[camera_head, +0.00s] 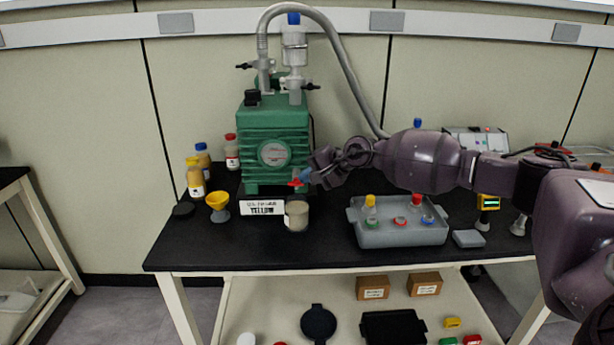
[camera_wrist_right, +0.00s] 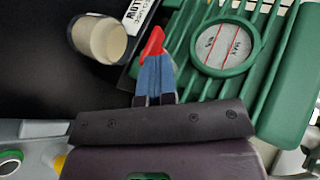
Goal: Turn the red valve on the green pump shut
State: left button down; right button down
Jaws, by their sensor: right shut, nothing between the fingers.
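The green pump (camera_head: 275,122) stands upright on the black bench top, with a round gauge on its front. The red valve (camera_head: 295,183) sticks out low at the pump's front right. My right gripper (camera_head: 305,175) comes in from the right and its blue fingertips are right beside the valve. In the right wrist view the blue fingers (camera_wrist_right: 155,76) are closed together with nothing between them. The red valve (camera_wrist_right: 153,42) shows just past their tips; I cannot tell whether they touch. The pump body (camera_wrist_right: 284,85) lies to the right of them. My left gripper is not in view.
A beaker (camera_head: 297,216) and a white label card (camera_head: 262,208) stand just below the valve. A yellow funnel (camera_head: 218,201) and several bottles are left of the pump. A grey tray (camera_head: 385,237) with flasks lies to the right, under my arm. A grey hose arches over the pump.

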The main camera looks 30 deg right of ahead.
jog(key=shift+r, duration=0.15)
jog(key=shift+r, duration=0.65)
jog(key=w+r+p+v, duration=0.1)
jog(key=r+p+v, duration=0.1)
jog(key=v, duration=1)
jog(key=shift+a+p, duration=0.3)
jog(key=shift+a, duration=0.05)
jog(key=shift+w+r, duration=0.15)
